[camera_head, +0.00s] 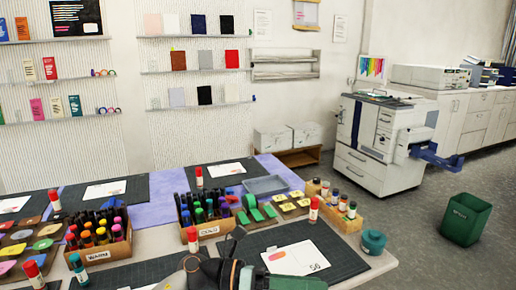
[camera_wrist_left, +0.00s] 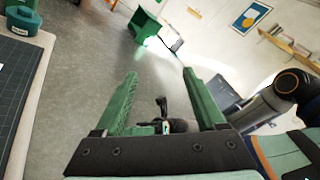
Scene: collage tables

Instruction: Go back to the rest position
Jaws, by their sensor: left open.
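My left gripper (camera_wrist_left: 160,75) is open, with its two green fingers apart and nothing between them in the left wrist view. It points out over the grey floor, beside the table edge. In the head view, dark and green parts of my arm show at the bottom middle, in front of the near cutting mat (camera_head: 300,235); the fingers are hard to make out there. My right gripper is not in view.
A printer (camera_head: 378,140) stands behind.

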